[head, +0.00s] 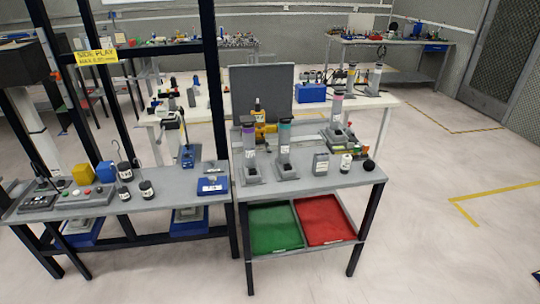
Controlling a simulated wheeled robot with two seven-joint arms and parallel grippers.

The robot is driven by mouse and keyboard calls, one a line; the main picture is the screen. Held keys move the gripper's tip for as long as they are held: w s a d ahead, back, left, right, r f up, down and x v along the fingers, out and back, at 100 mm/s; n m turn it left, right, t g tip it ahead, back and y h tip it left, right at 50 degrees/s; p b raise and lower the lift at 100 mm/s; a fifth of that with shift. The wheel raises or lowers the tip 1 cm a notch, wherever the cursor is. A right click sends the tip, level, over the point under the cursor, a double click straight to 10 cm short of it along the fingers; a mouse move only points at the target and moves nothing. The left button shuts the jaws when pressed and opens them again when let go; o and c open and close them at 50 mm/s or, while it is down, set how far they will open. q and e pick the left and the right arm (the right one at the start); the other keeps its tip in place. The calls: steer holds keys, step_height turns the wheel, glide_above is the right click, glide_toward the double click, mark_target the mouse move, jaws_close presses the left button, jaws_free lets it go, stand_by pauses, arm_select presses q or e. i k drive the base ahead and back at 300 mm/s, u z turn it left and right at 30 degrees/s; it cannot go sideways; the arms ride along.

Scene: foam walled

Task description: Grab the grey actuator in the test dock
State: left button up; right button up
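Neither of my grippers is in view. Several upright grey cylinders stand in dark square bases on the grey bench in the middle. One has a purple band (249,143), one has a teal band (284,142), and a third with a pink band (337,108) stands further back. Each looks like an actuator in a dock, but I cannot tell at this size which one is the test dock. A small grey box-shaped item (320,164) stands near the front edge of the bench.
A dark-framed side bench (170,199) adjoins on the left. The floor at front and right is clear.

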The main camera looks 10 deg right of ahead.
mark_target(334, 135)
steer(key=u, duration=1.6)
steer(key=k, duration=0.1)
steer(key=z, duration=2.5)
steer(key=i, duration=0.85)
steer(key=u, duration=0.55)
steer(key=i, duration=0.5)
steer(key=u, duration=0.35)
